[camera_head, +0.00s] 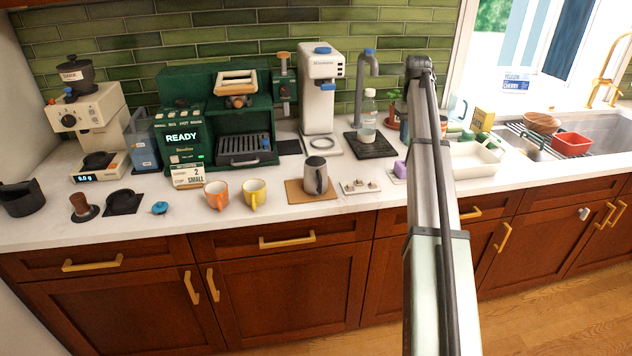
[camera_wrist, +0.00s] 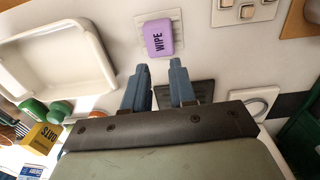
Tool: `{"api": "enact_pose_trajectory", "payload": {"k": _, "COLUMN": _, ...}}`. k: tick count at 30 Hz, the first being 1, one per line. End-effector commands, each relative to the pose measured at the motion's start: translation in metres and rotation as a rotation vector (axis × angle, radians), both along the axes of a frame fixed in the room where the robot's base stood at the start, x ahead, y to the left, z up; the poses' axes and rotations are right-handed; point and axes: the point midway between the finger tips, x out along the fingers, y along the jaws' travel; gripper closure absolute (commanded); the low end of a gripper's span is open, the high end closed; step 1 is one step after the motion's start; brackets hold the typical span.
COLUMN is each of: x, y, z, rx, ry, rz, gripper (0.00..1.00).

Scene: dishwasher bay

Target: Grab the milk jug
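The milk jug (camera_head: 315,176) is a grey metal pitcher with a dark handle. It stands upright on a tan mat (camera_head: 296,193) near the counter's front edge, left of my arm in the head view. In the wrist view, a dark shape (camera_wrist: 314,10) at the top right corner, on a tan mat, is probably the jug, mostly cut off. My gripper (camera_wrist: 160,80) shows two blue-grey fingers, apart with nothing between them. They point toward a purple WIPE block (camera_wrist: 158,37), away from the jug. In the head view my arm hides most of the gripper.
A small switch plate (camera_head: 359,187) lies just right of the jug. Orange (camera_head: 216,194) and yellow (camera_head: 254,193) mugs stand to its left. A white dispenser (camera_head: 318,95) stands behind it, and a bottle (camera_head: 368,112) on a black tray behind right. A white tray (camera_head: 474,160) lies right of my arm.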

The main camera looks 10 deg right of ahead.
Motion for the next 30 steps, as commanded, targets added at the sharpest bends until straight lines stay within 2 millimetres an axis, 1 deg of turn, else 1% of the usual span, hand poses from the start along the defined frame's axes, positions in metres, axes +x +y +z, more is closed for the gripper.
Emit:
{"api": "enact_pose_trajectory", "payload": {"k": 2, "x": -0.004, "y": 0.005, "z": -0.005, "rx": 0.025, "ry": -0.005, "rz": 0.03, "gripper": 0.74}}
{"api": "enact_pose_trajectory", "payload": {"k": 5, "x": -0.012, "y": 0.019, "z": -0.019, "rx": 0.101, "ry": -0.025, "rz": 0.127, "gripper": 0.74}}
{"api": "enact_pose_trajectory", "payload": {"k": 10, "x": -0.034, "y": 0.061, "z": -0.049, "rx": 0.32, "ry": -0.129, "rz": 0.416, "gripper": 0.74}}
{"api": "enact_pose_trajectory", "payload": {"k": 12, "x": -0.044, "y": 0.079, "z": -0.058, "rx": 0.413, "ry": -0.197, "rz": 0.543, "gripper": 0.74}}
{"api": "enact_pose_trajectory", "payload": {"k": 15, "x": -0.059, "y": 0.105, "z": -0.065, "rx": 0.536, "ry": -0.318, "rz": 0.718, "gripper": 0.74}}
{"api": "enact_pose_trajectory", "payload": {"k": 19, "x": -0.079, "y": 0.134, "z": -0.066, "rx": 0.666, "ry": -0.51, "rz": 0.922, "gripper": 0.74}}
{"api": "enact_pose_trajectory", "payload": {"k": 22, "x": -0.093, "y": 0.152, "z": -0.062, "rx": 0.737, "ry": -0.663, "rz": 1.047, "gripper": 0.74}}
{"api": "enact_pose_trajectory", "payload": {"k": 24, "x": -0.101, "y": 0.16, "z": -0.059, "rx": 0.771, "ry": -0.76, "rz": 1.115, "gripper": 0.74}}
{"api": "enact_pose_trajectory", "payload": {"k": 27, "x": -0.11, "y": 0.168, "z": -0.053, "rx": 0.799, "ry": -0.871, "rz": 1.182, "gripper": 0.74}}
{"api": "enact_pose_trajectory", "payload": {"k": 30, "x": -0.114, "y": 0.172, "z": -0.049, "rx": 0.811, "ry": -0.94, "rz": 1.22, "gripper": 0.74}}
